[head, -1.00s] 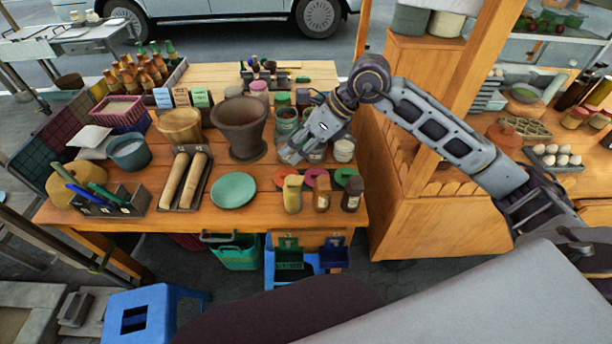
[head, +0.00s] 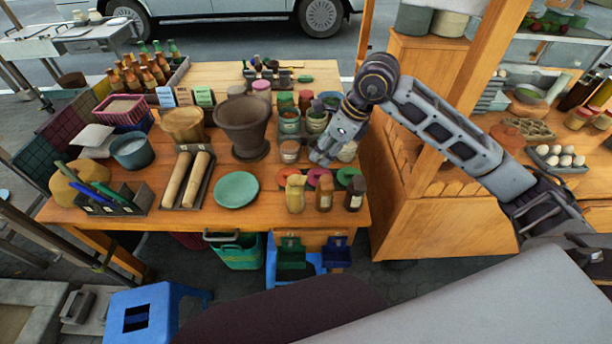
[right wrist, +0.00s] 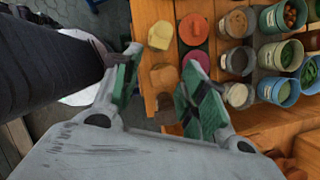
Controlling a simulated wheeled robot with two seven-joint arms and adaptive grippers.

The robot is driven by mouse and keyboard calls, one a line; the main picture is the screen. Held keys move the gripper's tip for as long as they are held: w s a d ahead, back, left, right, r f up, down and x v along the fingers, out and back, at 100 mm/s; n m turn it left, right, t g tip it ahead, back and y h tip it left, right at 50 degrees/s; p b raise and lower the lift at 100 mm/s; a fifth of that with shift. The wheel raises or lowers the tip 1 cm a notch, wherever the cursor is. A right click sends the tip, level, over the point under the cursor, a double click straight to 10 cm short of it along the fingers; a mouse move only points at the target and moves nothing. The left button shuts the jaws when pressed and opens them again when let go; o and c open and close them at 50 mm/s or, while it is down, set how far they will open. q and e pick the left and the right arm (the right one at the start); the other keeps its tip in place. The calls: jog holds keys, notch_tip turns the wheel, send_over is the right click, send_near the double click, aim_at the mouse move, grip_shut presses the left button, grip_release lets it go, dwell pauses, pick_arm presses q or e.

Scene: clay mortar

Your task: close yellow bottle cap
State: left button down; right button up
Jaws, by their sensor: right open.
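A yellow bottle (head: 295,194) stands upright near the table's front edge, left of a brown bottle (head: 324,195) and a dark bottle (head: 354,194). In the right wrist view the yellow bottle (right wrist: 161,36) is seen from above; whether its cap is open or closed is too small to tell. A red disc (head: 283,180), a pink disc (head: 318,176) and a green disc (head: 347,176) lie behind the bottles. My right gripper (head: 322,157) is open and empty, above and behind the pink disc. Its spread fingers show in the right wrist view (right wrist: 162,58). My left gripper is out of view.
Several open jars (head: 289,122) stand behind the right gripper. A brown mortar (head: 243,128), a teal plate (head: 236,189) and a rolling-pin tray (head: 186,179) are to the left. A wooden post (head: 466,95) rises on the right.

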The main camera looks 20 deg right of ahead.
aim_at(304, 180)
jog(key=shift+p+x, duration=0.9)
jog(key=shift+x, duration=6)
jog(key=shift+a, duration=0.1)
jog(key=shift+c, duration=0.3)
grip_shut()
